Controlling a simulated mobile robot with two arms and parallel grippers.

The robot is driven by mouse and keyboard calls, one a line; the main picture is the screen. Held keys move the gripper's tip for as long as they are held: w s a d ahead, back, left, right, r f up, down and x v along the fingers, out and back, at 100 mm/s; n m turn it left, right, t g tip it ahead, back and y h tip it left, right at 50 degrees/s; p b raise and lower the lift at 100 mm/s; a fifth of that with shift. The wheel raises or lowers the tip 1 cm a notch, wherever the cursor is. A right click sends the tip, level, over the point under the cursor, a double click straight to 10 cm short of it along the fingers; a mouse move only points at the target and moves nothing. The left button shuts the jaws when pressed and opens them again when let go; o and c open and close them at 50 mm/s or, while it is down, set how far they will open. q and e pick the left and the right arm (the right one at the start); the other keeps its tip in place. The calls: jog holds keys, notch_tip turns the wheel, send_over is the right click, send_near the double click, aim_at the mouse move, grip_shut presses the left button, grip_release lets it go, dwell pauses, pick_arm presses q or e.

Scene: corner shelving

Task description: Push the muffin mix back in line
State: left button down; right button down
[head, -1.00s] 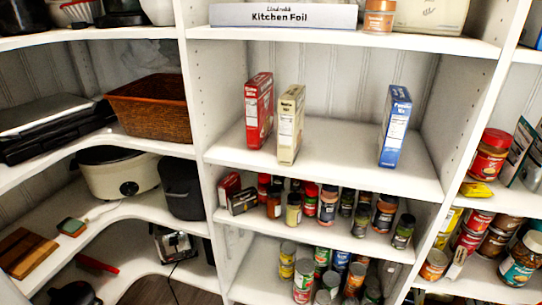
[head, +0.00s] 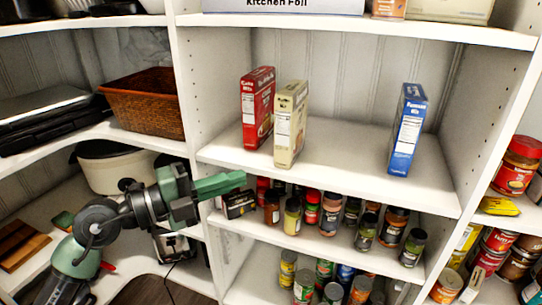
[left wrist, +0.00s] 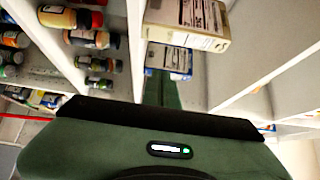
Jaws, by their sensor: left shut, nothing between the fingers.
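The cream box (head: 290,124), which I take to be the muffin mix, stands upright on the middle shelf, nearer the shelf's front edge than the red box (head: 258,108) to its left. The blue box (head: 407,130) stands apart to the right. My left gripper (head: 241,180) is shut and empty, just in front of the shelf edge, below and left of the cream box and not touching it. In the left wrist view, the cream box (left wrist: 188,28) is at the top, past the shut fingers (left wrist: 162,90). My right gripper is not in view.
The shelf board (head: 345,166) is bare between the cream and blue boxes. Several spice jars (head: 331,210) crowd the shelf below, close to my left gripper. A white upright panel (head: 190,80) bounds the shelf on the left. A wicker basket (head: 143,102) sits further left.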

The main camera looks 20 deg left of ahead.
aim_at(275, 151)
pick_arm(q)
jog(key=w+d+p, duration=0.1)
jog(key=w, duration=0.2)
jog(key=w+d+p, duration=0.1)
jog(key=w+d, duration=0.1)
jog(key=w, duration=0.1)
jog(key=w+d+p, duration=0.1)
jog(key=w+d, duration=0.1)
jog(key=w, duration=0.2)
jog(key=w+p, duration=0.1)
jog(key=w, duration=0.2)
jog(key=shift+w+a+r, duration=0.1)
jog(key=shift+w, duration=0.3)
jog(key=shift+s, duration=0.1)
